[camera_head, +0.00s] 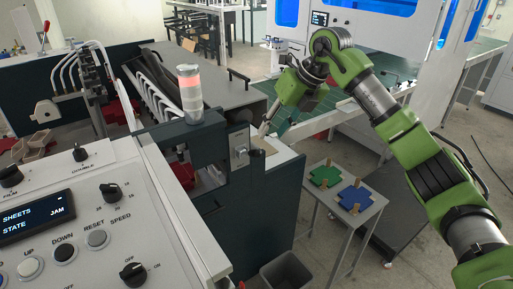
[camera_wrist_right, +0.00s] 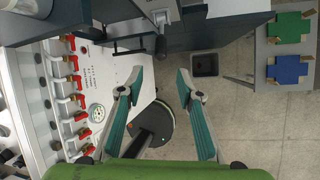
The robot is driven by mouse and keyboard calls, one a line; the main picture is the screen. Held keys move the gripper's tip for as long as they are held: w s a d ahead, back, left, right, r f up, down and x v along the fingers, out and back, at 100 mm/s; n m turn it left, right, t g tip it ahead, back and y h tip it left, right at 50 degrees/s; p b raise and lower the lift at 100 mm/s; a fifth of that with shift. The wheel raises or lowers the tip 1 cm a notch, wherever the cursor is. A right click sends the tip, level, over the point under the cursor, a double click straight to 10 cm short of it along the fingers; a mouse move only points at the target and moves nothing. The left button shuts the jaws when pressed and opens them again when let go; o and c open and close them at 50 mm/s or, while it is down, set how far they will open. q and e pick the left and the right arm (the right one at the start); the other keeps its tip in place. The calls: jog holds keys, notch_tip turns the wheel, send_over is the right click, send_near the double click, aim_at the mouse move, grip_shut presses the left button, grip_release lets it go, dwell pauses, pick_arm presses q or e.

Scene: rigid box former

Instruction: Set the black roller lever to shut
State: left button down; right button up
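A small lever with a pale plate (camera_wrist_right: 161,17) and a dark grip (camera_wrist_right: 161,46) stands out from the dark machine housing at the top middle of the right wrist view; I take it for the black roller lever. In the head view a metal bracket (camera_head: 238,146) shows on the housing, but the lever is not clear there. My right gripper (camera_head: 265,130) is beside and above this housing. In the right wrist view its two teal fingers (camera_wrist_right: 159,74) are spread with nothing between them, and the lever lies ahead of the gap. My left gripper is not in view.
The control panel (camera_head: 100,215) at the left reads STATE JAM. A signal light (camera_head: 190,90) glows red on the housing. A side table (camera_head: 370,200) holds green (camera_head: 325,176) and blue (camera_head: 355,198) pieces. A dark bin (camera_head: 287,270) stands on the floor.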

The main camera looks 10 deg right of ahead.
aim_at(258, 153)
jog(key=p+x, duration=0.3)
jog(key=x, duration=0.6)
jog(key=shift+w+a+f+p, duration=0.1)
jog(key=shift+w+f+p, duration=0.1)
jog(key=shift+f+p, duration=0.2)
jog(key=shift+w+a+f, duration=0.2)
jog(key=shift+a+f, duration=0.05)
jog(key=shift+f, duration=0.35)
grip_shut()
